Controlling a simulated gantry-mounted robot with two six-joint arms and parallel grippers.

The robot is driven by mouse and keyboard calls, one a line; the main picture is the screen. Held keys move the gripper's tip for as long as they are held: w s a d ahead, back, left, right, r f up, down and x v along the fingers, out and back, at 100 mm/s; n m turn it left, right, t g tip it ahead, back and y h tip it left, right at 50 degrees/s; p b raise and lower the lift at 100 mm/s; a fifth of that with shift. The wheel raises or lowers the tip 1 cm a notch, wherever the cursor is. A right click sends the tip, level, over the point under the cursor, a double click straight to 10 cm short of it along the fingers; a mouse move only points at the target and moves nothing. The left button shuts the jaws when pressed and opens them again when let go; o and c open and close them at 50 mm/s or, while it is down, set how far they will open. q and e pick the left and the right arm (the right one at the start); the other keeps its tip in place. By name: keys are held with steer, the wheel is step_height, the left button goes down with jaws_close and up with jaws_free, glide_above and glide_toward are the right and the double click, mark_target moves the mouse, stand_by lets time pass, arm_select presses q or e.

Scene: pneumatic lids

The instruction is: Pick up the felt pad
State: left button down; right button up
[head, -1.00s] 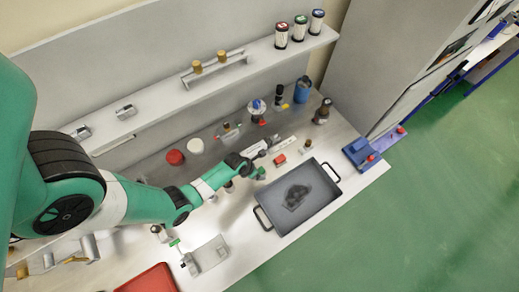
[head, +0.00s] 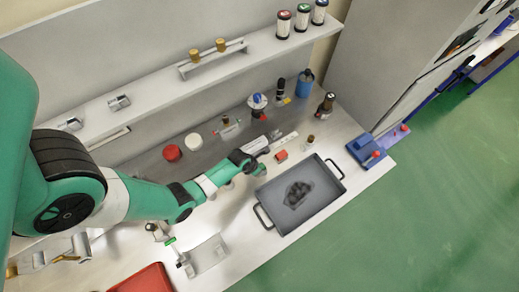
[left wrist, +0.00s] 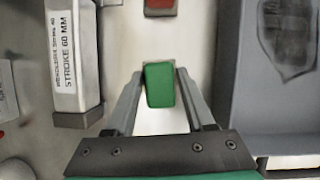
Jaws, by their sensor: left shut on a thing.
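The felt pad, a small green block (left wrist: 160,84), sits between the two fingers of my left gripper (left wrist: 160,85) in the left wrist view. The fingers are closed on its sides, and its far end reaches past the fingertips. In the head view my left gripper (head: 259,169) is over the bench, just left of the dark tray, and the pad is too small to make out clearly there. My right gripper is not in view.
The grey tray (head: 325,199), with a dark patch inside, lies right of my left gripper. A labelled cylinder (left wrist: 72,55) is close on its left. A red block (head: 281,155) lies just beyond. A red bin (head: 148,279) stands at the front.

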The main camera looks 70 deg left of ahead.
arm_select(q)
step_height(320, 180, up, 10)
steer(key=p, duration=0.9)
steer(key=shift+r, duration=0.1)
